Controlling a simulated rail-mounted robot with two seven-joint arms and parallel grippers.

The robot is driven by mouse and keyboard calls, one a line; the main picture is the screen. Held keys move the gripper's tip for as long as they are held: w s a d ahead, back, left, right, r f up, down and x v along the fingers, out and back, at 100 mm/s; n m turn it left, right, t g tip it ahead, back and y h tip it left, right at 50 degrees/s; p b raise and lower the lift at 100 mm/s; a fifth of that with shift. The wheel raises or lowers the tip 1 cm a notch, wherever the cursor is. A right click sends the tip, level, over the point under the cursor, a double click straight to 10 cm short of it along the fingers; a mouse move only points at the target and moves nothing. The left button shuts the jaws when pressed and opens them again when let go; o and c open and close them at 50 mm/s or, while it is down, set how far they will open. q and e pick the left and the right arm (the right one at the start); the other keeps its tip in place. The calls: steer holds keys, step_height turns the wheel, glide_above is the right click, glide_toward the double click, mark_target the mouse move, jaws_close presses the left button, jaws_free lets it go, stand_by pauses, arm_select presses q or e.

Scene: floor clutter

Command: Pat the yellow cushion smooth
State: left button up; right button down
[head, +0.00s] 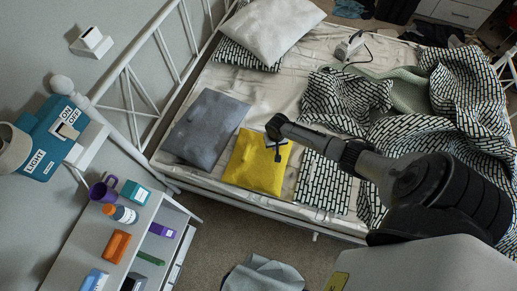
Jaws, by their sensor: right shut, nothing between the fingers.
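The yellow cushion (250,172) lies on the bed, near its front edge, beside a grey cushion (205,128). My right arm reaches in from the lower right. My right gripper (277,155) is shut and empty, pointing down over the upper right part of the yellow cushion. I cannot tell whether the fingertips touch the cloth. The gripper and wrist hide a small part of the cushion. My left gripper is not in view.
A patterned pillow (322,183) lies right of the yellow cushion, and a crumpled patterned blanket (440,130) covers the bed's right side. A pale pillow (272,28) lies at the top. A white metal bed frame (150,62) and a shelf unit (130,240) with several items stand left.

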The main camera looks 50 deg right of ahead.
steer(key=shift+r+p, duration=0.35)
steer(key=shift+r, duration=0.15)
arm_select(q)
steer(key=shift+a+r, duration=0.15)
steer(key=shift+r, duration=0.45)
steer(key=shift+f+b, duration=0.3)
steer(key=shift+b, duration=0.05)
arm_select(e)
steer(key=shift+f, duration=0.45)
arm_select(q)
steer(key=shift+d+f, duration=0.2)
arm_select(e)
steer(key=shift+f, duration=0.35)
arm_select(q)
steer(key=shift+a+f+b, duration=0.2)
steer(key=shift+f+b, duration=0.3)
steer(key=shift+b, duration=0.2)
arm_select(e)
steer(key=shift+f, duration=0.75)
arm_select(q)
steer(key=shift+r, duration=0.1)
arm_select(e)
steer(key=shift+r, duration=0.1)
